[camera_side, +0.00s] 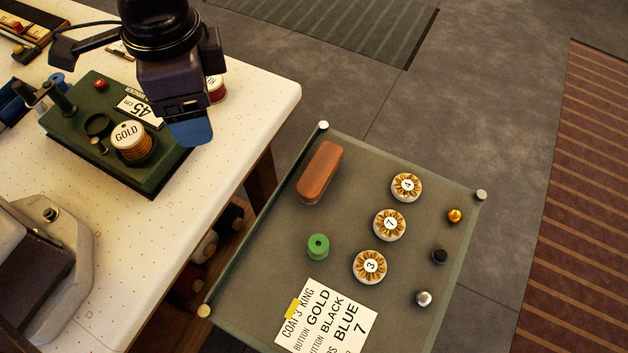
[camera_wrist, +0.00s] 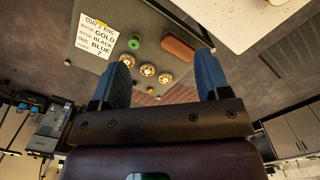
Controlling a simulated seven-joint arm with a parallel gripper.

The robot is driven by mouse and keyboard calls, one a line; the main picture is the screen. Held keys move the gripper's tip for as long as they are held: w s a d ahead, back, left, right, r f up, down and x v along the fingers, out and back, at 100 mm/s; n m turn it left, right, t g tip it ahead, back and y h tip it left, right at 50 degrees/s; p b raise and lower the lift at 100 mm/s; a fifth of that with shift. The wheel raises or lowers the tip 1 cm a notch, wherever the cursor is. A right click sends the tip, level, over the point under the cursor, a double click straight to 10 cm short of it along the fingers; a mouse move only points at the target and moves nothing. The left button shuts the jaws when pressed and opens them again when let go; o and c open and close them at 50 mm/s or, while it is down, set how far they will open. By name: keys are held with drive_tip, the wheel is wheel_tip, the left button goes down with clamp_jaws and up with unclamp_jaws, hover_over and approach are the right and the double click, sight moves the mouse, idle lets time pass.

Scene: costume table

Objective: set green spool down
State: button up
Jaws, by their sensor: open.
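The green spool (camera_side: 318,247) stands upright on the grey-green tray table, left of the round cushions and above the written card. It also shows in the wrist view (camera_wrist: 134,43), beyond my fingertips and apart from them. My gripper (camera_side: 190,132) is above the white table near its right edge, away from the spool. In the wrist view my two blue-tipped fingers (camera_wrist: 164,75) are spread wide apart with nothing between them.
The tray table (camera_side: 262,262) also holds a brown oblong block (camera_side: 320,172), several numbered cushions (camera_side: 390,225), small balls and a card (camera_side: 327,318). Under my gripper, a dark green device (camera_side: 150,180) bears a gold spool (camera_side: 132,142); a red spool (camera_side: 216,88) stands behind.

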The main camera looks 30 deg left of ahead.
drive_tip(key=s+d+f+m, duration=0.2)
drive_tip(key=d+f+m, duration=0.4)
drive_tip(key=d+f, duration=0.85)
drive_tip(key=m, duration=0.1)
hover_over(318, 244)
drive_tip(key=shift+h, duration=0.3)
wheel_tip(318, 244, down, 8)
drive_tip(key=shift+s+r, duration=0.15)
drive_tip(key=shift+r, duration=0.05)
drive_tip(key=shift+f, duration=3.1)
drive_tip(key=shift+c, duration=0.3)
drive_tip(key=c, duration=1)
drive_tip(key=shift+r, duration=0.2)
